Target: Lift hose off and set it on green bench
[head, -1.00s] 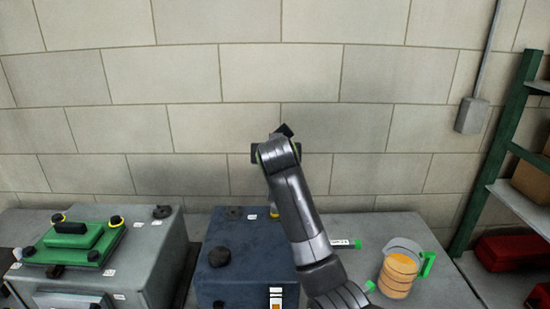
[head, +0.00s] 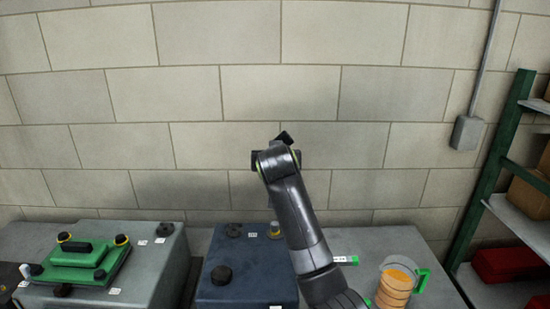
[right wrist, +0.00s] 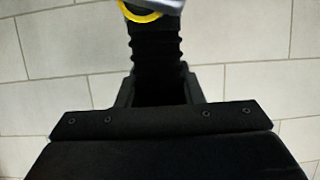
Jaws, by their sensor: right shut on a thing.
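A black ribbed hose (right wrist: 155,50) shows in the right wrist view, with a pale grey end and a yellow ring at the top edge. My right gripper (right wrist: 160,88) is shut on it, and its far end is out of frame. In the head view my right gripper (head: 283,140) is raised in front of the wall, mostly hidden behind its own wrist. I cannot make out the hose there. My left gripper is not in view. I see no bench that is clearly green.
A blue-grey block (head: 247,270) with dark caps and a yellow-ringed fitting (head: 274,230) stands below my arm. A green housing (head: 78,262) sits on a grey block (head: 150,265) at left. A jug of orange liquid (head: 395,287) and a green-framed shelf (head: 497,170) are at right.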

